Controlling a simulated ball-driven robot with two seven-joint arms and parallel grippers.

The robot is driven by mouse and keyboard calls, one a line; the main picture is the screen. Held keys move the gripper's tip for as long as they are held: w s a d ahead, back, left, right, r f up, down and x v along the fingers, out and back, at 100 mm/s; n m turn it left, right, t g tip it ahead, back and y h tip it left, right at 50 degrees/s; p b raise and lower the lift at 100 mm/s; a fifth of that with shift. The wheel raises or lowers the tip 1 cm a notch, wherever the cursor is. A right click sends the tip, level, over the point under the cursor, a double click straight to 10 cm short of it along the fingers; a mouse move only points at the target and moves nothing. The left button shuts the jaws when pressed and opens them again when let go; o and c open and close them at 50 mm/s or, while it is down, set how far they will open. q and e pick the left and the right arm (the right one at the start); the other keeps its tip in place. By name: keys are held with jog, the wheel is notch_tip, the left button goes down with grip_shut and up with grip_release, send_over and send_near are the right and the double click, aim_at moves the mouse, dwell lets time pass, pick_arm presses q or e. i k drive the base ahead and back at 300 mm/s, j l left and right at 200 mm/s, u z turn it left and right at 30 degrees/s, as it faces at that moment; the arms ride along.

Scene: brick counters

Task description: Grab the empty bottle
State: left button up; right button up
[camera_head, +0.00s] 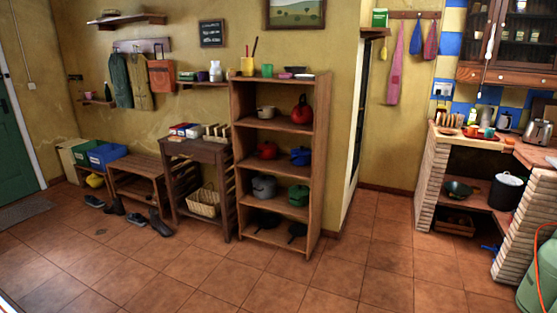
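I cannot make out an empty bottle for certain. A small dark upright thing (108,92) stands on a little wall shelf at the far left; it may be a bottle, but it is too small to tell. A white container (215,71) stands on another wall shelf left of the tall shelf unit. Neither of my grippers is in view.
A tall wooden shelf unit (236,150) with pots stands mid-room. A side table (196,149), a bench (135,162) and shoes (158,222) are to its left. A brick counter (429,180) and green gas cylinder (541,280) are at right. The tiled floor (200,285) ahead is clear.

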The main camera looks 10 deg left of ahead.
aim_at(108, 95)
jog(key=i+j+u, duration=0.25)
jog(key=i+u, duration=0.2)
jog(key=i, duration=0.4)
jog(key=i+l+u, duration=0.1)
jog(key=i+u, duration=0.4)
jog(key=i, duration=0.35)
jog(key=i+j+u, duration=0.15)
jog(key=i+u, duration=0.8)
jog(key=i+l+u, duration=0.25)
jog(key=i+u, duration=0.2)
jog(key=i+j, duration=0.1)
jog(key=i, duration=0.65)
jog(key=i+j, duration=0.15)
jog(key=i, duration=0.55)
jog(key=i+j, duration=0.1)
jog(key=i, duration=0.65)
jog(key=i+z, duration=0.4)
jog(key=i, duration=0.15)
jog(key=i+j+z, duration=0.1)
jog(key=i+z, duration=0.25)
jog(key=i, duration=0.2)
jog(key=i+j+z, duration=0.4)
jog(key=i+z, duration=0.2)
jog(key=z, duration=0.95)
jog(key=j+z, duration=1.25)
jog(key=k+j+z, duration=0.2)
jog(key=j+z, duration=0.25)
